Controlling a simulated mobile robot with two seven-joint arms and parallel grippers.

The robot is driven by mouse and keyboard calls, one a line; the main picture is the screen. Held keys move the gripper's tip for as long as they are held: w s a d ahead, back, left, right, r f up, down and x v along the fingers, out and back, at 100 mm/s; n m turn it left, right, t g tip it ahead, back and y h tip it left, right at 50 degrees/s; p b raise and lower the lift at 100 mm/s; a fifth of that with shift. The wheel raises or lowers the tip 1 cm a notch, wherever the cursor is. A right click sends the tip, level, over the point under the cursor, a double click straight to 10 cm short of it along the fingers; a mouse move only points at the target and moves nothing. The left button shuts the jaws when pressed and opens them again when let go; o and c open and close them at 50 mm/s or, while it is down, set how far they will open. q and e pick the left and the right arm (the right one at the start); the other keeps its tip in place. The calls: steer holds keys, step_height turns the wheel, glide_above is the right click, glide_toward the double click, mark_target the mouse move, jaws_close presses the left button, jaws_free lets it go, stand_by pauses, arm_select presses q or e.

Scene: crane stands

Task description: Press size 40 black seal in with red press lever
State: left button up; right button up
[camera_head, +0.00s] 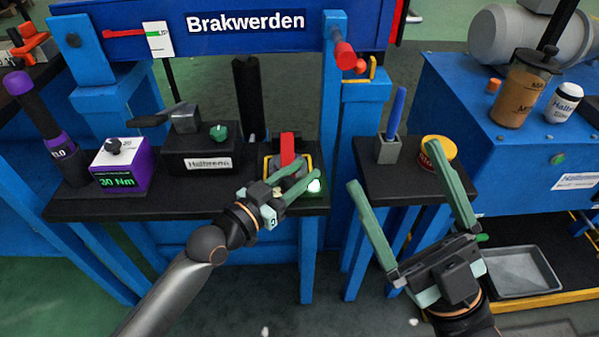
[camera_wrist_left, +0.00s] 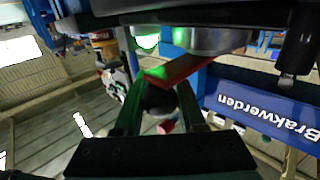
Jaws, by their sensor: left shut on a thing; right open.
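The red press lever (camera_head: 287,148) stands up from a small press with a yellow-edged frame (camera_head: 267,166) at the right end of the left black shelf. My left gripper (camera_head: 308,169) reaches over the front of this press and is shut on the lever. In the left wrist view the red lever (camera_wrist_left: 187,69) crosses just beyond the fingertips (camera_wrist_left: 160,84), with a dark rounded part between the fingers. I cannot make out the black seal; the gripper and press may hide it. My right gripper (camera_head: 405,168) is wide open and empty in front of the right shelf.
A grey holder with a blue-handled tool (camera_head: 396,114) and a yellow-red tin (camera_head: 438,149) stand just beyond the right gripper. A black box (camera_head: 203,152) and a purple 30 Nm box (camera_head: 121,165) are left of the press. A lit button (camera_head: 314,186) sits at the shelf edge.

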arm_select(q)
jaws_close()
stand_by(0.8)
